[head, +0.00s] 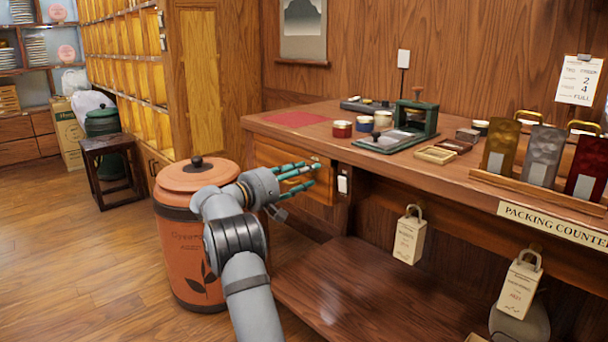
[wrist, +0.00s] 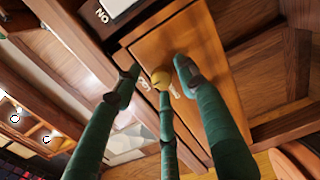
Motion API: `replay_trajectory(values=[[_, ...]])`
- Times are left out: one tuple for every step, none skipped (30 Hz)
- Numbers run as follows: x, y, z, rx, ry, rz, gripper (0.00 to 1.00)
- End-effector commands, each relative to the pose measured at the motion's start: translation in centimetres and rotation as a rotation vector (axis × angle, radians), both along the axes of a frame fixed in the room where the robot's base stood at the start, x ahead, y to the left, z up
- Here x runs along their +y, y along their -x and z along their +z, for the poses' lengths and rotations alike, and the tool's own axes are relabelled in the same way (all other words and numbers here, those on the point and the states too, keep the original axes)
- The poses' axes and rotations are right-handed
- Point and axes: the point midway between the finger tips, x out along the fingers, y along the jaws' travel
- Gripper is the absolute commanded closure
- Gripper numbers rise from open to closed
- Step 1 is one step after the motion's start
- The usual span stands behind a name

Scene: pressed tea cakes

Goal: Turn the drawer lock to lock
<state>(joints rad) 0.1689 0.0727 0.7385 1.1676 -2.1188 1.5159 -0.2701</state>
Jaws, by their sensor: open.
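The wooden drawer (head: 283,158) sits under the left end of the packing counter, and its front appears shut. In the wrist view the drawer front (wrist: 212,62) is tilted, with a small round brass lock (wrist: 161,79) and pale marks beside it. My gripper (head: 304,176) has green fingers and is in front of the drawer's right part. In the wrist view my gripper (wrist: 156,76) is open, its fingertips spread around the lock. One fingertip is just below the lock; I cannot tell if any touches it. In the head view the fingers make the lock hard to make out.
The counter top (head: 290,132) above holds tins, a green press (head: 408,125) and a red mat (head: 298,119). A large orange canister (head: 180,230) stands close beside my arm. A white switch (head: 342,184) is right of the drawer.

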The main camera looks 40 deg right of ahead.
Motion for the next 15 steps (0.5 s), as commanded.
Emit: replay_trajectory(values=[[0.0,0.0,0.0,0.001,0.000,0.001,0.58],[0.0,-0.1,0.0,0.001,0.000,0.001,0.58],[0.1,-0.1,0.0,0.001,0.000,0.002,0.58],[0.1,-0.1,0.0,0.001,0.001,0.002,0.58],[0.1,-0.1,0.0,0.001,0.001,0.002,0.58],[0.1,-0.1,0.0,0.001,0.001,0.002,0.58],[0.2,-0.1,0.0,0.002,0.001,0.003,0.58],[0.3,-0.1,0.0,0.002,0.001,0.003,0.58],[0.6,-0.1,0.0,0.002,0.000,0.004,0.58],[0.9,-0.1,0.0,0.002,0.000,0.005,0.58],[1.3,-0.1,0.0,0.003,0.000,0.006,0.58],[2.0,-0.1,0.0,0.002,0.000,0.007,0.58],[2.5,-0.1,0.0,0.003,0.000,0.006,0.58],[3.1,0.0,0.0,0.003,0.001,0.007,0.58],[4.0,0.0,0.0,0.002,0.001,0.007,0.58]])
